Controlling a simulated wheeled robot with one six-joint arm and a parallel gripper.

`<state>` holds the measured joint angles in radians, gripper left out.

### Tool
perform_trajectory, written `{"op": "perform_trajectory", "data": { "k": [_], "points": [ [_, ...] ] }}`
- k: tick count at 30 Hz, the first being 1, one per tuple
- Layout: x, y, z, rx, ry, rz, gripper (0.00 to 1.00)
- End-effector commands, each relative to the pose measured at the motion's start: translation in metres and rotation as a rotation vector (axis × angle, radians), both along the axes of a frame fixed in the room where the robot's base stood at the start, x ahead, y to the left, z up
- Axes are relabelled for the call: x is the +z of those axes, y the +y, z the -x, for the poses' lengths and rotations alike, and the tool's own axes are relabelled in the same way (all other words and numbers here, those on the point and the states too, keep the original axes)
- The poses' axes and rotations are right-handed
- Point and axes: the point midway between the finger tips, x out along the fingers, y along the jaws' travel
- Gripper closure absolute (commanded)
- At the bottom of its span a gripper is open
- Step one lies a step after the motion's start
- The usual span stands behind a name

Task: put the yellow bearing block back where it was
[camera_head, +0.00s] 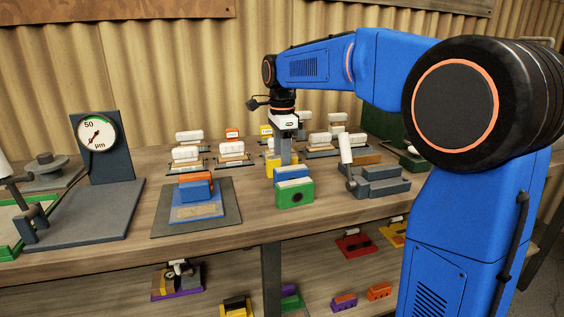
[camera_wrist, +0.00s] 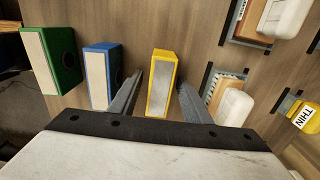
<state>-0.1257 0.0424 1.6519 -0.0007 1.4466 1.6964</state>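The yellow bearing block (camera_wrist: 162,84) stands on the wooden bench, with a grey-white top face showing in the wrist view. In the head view the yellow block (camera_head: 270,167) is partly hidden behind the blue block and my gripper. My gripper (camera_head: 285,157) points down over it. In the wrist view the fingers of my gripper (camera_wrist: 161,84) are apart, one on each side of the yellow block, with narrow gaps. How far down they reach is hard to tell. A blue block (camera_wrist: 102,75) and a green block (camera_wrist: 50,62) stand in a row beside it.
Several white-topped parts on small stands (camera_head: 187,155) fill the back of the bench. A dial gauge (camera_head: 97,132) stands left. A blue and orange piece lies on a grey plate (camera_head: 222,232). Grey blocks (camera_head: 383,190) sit right. A lower shelf holds coloured parts.

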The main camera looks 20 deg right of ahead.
Motion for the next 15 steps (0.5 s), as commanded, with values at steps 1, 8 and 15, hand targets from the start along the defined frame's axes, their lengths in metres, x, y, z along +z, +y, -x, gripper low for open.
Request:
{"op": "perform_trajectory", "data": {
  "k": [1,8,15],
  "points": [
    [0.000,0.000,0.000,0.000,0.000,0.000,0.56],
    [0.018,0.000,-0.001,0.000,-0.002,0.000,0.56],
    [0.063,0.000,-0.001,0.000,-0.003,-0.001,0.56]
  ]
}}
